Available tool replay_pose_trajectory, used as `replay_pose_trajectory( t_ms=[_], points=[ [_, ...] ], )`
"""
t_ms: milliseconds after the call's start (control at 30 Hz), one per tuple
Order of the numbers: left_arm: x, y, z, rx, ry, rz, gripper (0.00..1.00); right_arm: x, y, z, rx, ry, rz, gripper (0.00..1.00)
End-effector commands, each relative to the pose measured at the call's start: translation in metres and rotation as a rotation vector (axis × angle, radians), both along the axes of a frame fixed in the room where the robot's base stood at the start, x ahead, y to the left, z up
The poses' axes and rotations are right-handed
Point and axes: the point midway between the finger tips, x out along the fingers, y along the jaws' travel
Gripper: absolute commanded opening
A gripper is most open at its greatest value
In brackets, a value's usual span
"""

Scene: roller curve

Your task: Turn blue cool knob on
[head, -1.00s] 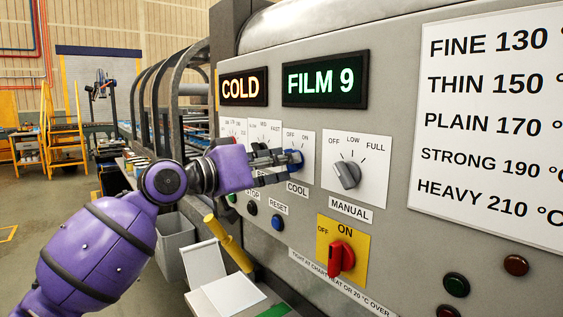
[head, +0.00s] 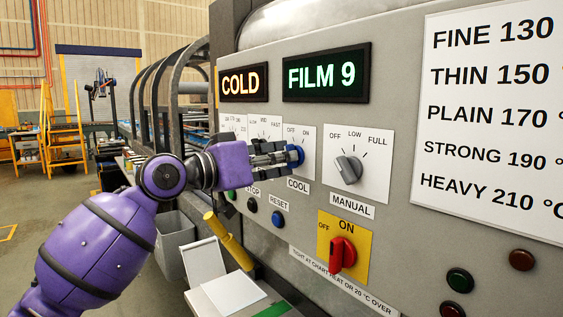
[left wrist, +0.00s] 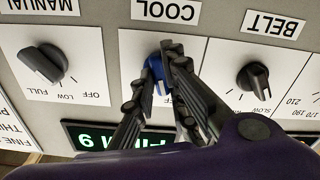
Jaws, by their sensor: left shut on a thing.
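The blue cool knob (head: 299,155) sits on a white plate marked OFF and ON, above the COOL label (head: 298,185). It also shows in the left wrist view (left wrist: 157,75), upside down, between my fingers. My left gripper (head: 292,155) reaches in from the left and is shut on the knob; in the left wrist view its fingertips (left wrist: 160,62) lie on either side of it. The fingers partly hide the knob, so which mark it points at cannot be told. My right gripper is not in view.
The grey manual knob (head: 348,169) is close to the right of the cool knob. The black belt knob (left wrist: 254,78) is on its other side. Below are a blue reset button (head: 278,220) and a red switch (head: 342,254) on yellow. Displays read COLD (head: 243,85) and FILM 9 (head: 326,75).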

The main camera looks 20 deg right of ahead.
Motion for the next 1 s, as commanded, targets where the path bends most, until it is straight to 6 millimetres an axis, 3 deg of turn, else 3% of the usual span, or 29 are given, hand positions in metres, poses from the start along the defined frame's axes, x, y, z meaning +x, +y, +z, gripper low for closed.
replay_pose_trajectory(
  t_ms=[600, 1000],
  points=[
    [0.000, 0.000, -0.002, 0.178, -0.492, -0.001, 0.00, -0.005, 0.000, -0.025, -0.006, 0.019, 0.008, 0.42],
    [0.000, 0.000, 0.000, 0.246, -0.680, 0.000, 0.00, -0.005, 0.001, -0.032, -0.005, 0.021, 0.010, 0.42]
  ],
)
